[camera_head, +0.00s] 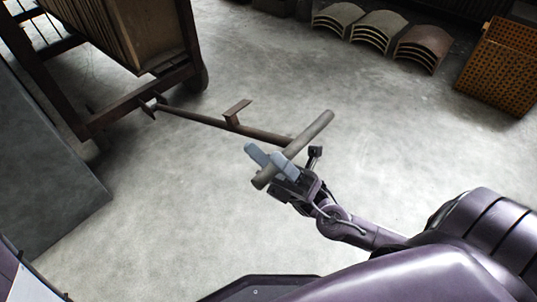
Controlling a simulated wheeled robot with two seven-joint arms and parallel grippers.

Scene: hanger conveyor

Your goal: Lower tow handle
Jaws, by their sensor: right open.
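The tow handle (310,136) is a grey-brown crossbar at the end of a long rusty drawbar (205,119). The drawbar runs from the low front frame of a cart (128,106) at upper left, and a small bracket (237,108) stands up from it. My right gripper (271,160) is at the near half of the crossbar, with its light grey fingers apart and lying across the bar on either side in the picture. Whether the fingers touch the bar is not clear. My left gripper is not in view.
A grey block or wall (45,165) stands at the left. Stacks of curved pieces (378,35) and an orange perforated crate (500,65) stand at the back right. The concrete floor (400,120) around the handle is clear.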

